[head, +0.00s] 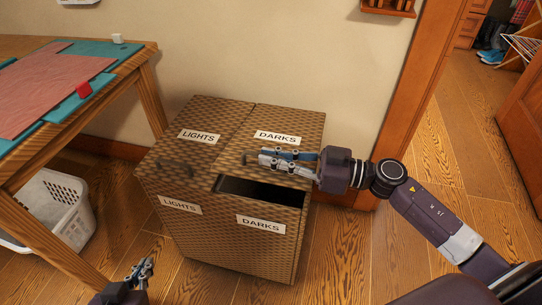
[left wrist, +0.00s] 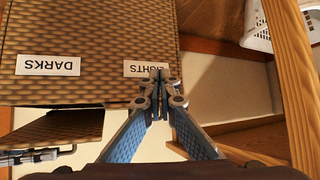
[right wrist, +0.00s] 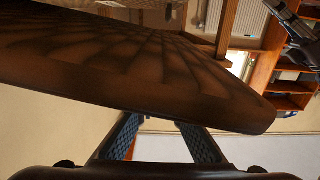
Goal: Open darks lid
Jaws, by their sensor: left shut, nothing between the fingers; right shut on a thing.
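A wicker hamper with two lids (head: 248,262) stands against the wall. Its darks lid (head: 292,132), labelled DARKS, is raised a little at the front, with a dark gap beneath it. The lights lid (head: 205,118) is down. My right gripper (head: 262,157) is shut on the darks lid at its front edge; whether it grips the handle or the edge is unclear. In the right wrist view the lid (right wrist: 150,75) hides the fingertips. My left gripper (head: 146,265) is shut and empty, low in front of the hamper; it also shows in the left wrist view (left wrist: 160,75).
A wooden table (head: 150,68) with cutting mats stands at left, with a white laundry basket (head: 50,205) under it. A wooden door frame (head: 415,90) is right of the hamper. Wooden floor is clear in front and to the right.

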